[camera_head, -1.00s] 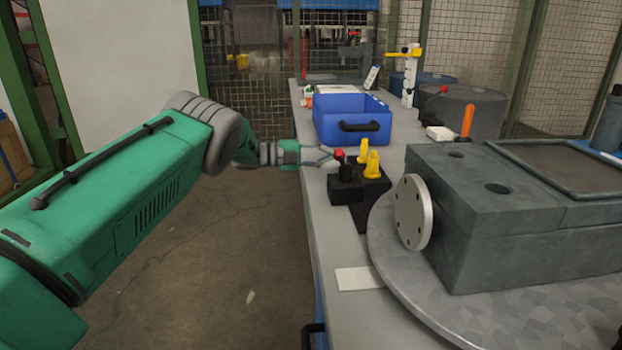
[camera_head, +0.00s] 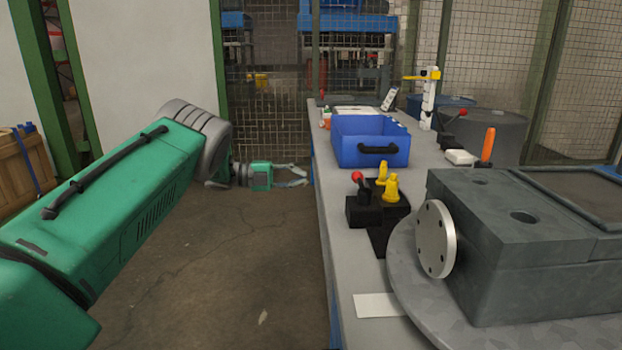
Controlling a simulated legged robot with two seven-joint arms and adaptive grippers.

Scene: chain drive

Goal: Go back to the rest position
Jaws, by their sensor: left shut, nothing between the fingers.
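My left arm comes in from the left, green with a grey ribbed joint. Its gripper (camera_head: 304,175) hangs over the floor just left of the workbench (camera_head: 345,250), apart from its edge, and points right. The gripper is shut, with nothing held. My right gripper is not in view.
On the bench stand a blue bin (camera_head: 345,155), a black fixture (camera_head: 362,211) with a red-knobbed lever and yellow parts, and a large grey housing (camera_head: 500,260) with a round flange on a round plate. A mesh fence (camera_head: 270,110) stands behind. Open floor (camera_head: 230,270) lies left of the bench.

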